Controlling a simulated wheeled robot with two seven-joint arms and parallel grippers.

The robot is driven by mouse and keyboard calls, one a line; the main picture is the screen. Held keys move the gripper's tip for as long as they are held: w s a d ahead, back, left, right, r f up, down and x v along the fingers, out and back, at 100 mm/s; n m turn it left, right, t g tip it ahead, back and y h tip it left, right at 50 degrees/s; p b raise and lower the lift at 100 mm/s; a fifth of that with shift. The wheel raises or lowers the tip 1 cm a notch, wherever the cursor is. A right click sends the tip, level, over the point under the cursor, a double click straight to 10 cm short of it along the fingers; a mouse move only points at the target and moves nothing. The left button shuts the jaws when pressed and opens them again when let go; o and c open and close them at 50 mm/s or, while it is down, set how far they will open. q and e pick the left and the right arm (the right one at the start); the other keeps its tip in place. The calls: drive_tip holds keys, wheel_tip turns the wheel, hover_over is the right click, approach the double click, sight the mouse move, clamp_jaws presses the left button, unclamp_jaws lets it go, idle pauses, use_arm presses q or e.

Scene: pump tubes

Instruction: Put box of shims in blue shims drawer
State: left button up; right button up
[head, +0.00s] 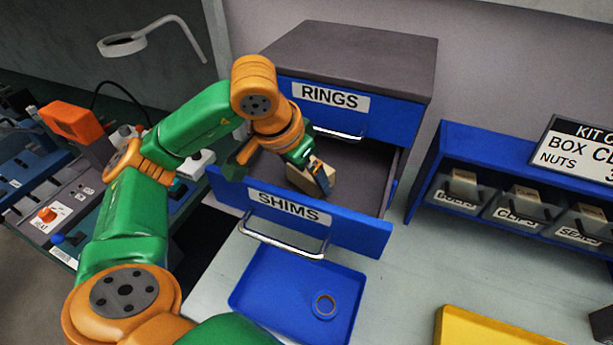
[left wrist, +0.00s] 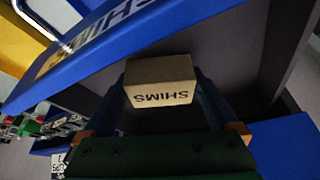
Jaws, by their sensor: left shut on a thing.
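The blue shims drawer (head: 372,234) is pulled open below the rings drawer in the head view. Its label front also shows in the left wrist view (left wrist: 95,62). My left gripper (head: 316,176) reaches over the drawer's open inside. It is shut on a tan box of shims (head: 307,182), partly hidden by the gripper in the head view. In the left wrist view the box (left wrist: 158,80) sits between both fingers, with SHIMS lettering upside down. I cannot tell whether the box touches the drawer floor. My right gripper is not in view.
The closed rings drawer (head: 392,113) is directly above the open drawer. A blue tray (head: 265,293) holding a ring (head: 324,305) lies in front. A blue bin rack (head: 424,192) stands to the right, and a yellow tray (head: 490,330) is at the lower right.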

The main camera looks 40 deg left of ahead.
use_arm(q)
drive_tip(key=shift+s+f, duration=0.2)
drive_tip(key=shift+f, duration=0.25)
drive_tip(key=shift+w+f, duration=0.2)
drive_tip(key=shift+f, duration=0.1)
drive_tip(key=o, duration=1.2)
drive_tip(key=shift+r, duration=0.1)
drive_tip(key=shift+s+r, duration=0.1)
drive_tip(key=shift+r, duration=0.3)
drive_tip(key=shift+s+r, duration=0.15)
drive_tip(key=shift+r, duration=0.2)
drive_tip(key=p+v, duration=0.3)
drive_tip(key=v, duration=0.8)
drive_tip(key=shift+f, duration=0.1)
